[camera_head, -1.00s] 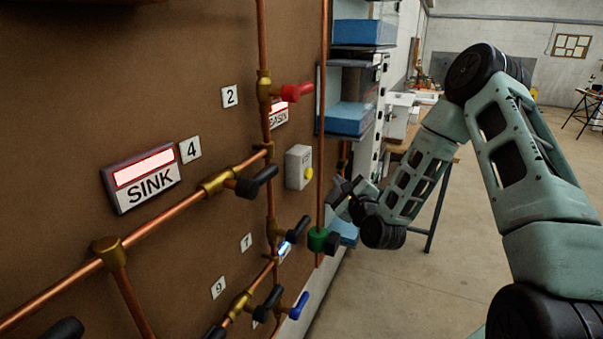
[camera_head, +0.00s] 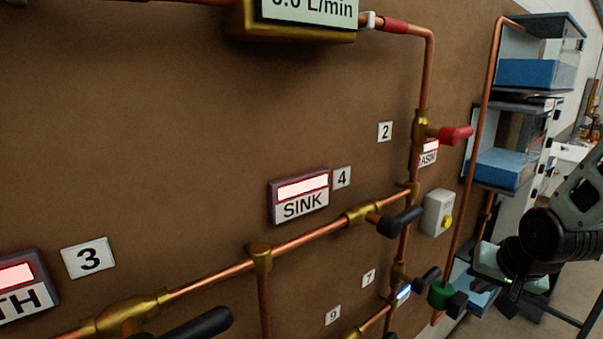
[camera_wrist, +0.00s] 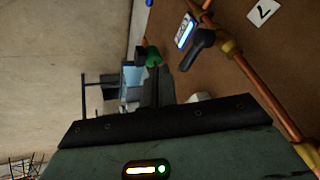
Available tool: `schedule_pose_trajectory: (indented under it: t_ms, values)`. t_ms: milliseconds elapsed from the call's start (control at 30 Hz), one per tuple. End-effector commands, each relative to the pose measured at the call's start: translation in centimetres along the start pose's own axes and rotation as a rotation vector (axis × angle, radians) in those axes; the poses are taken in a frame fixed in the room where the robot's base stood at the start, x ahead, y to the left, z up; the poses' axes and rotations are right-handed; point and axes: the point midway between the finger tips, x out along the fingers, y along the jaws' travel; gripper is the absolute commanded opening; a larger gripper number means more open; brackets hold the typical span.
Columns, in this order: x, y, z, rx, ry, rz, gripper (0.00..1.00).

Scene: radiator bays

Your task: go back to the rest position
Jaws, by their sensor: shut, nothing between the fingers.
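My gripper (camera_wrist: 157,74) shows in the wrist view with its dark fingers together and nothing between them. In the head view my gripper (camera_head: 487,264) is at the right, partly hidden by my arm, beside the board's right edge. A green valve fitting (camera_head: 440,293) with a black end is just left of and below it in that view. The same green fitting (camera_wrist: 152,56) shows beyond the fingertips in the wrist view. I cannot tell the exact gap between them.
A brown board (camera_head: 180,130) carries copper pipes, a black lever (camera_head: 400,222), a red lever (camera_head: 455,134) and a SINK display (camera_head: 300,197). A grey box (camera_head: 437,212) has a yellow knob. Blue-filled tanks (camera_head: 500,170) stand right of the board. Open floor (camera_wrist: 60,60) shows in the wrist view.

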Motion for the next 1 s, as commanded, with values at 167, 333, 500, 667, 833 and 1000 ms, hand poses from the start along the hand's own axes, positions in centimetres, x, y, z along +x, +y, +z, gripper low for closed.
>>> schedule_pose_trajectory:
  t_ms: [167, 333, 500, 667, 833, 1000]
  values:
    - [-3.9, 0.7, 3.6, -0.246, -0.149, 0.058, 0.0]
    - [-7.3, 1.4, 6.9, -0.439, -0.29, 0.066, 0.0]
    - [-8.3, -3.9, 11.4, -0.617, -0.367, -0.005, 0.0]
    - [-10.4, -7.8, 16.7, -0.803, -0.443, -0.063, 0.0]
    - [-13.1, -10.0, 22.3, -0.991, -0.516, -0.105, 0.0]
    - [-14.4, -10.4, 24.6, -1.07, -0.545, -0.117, 0.0]
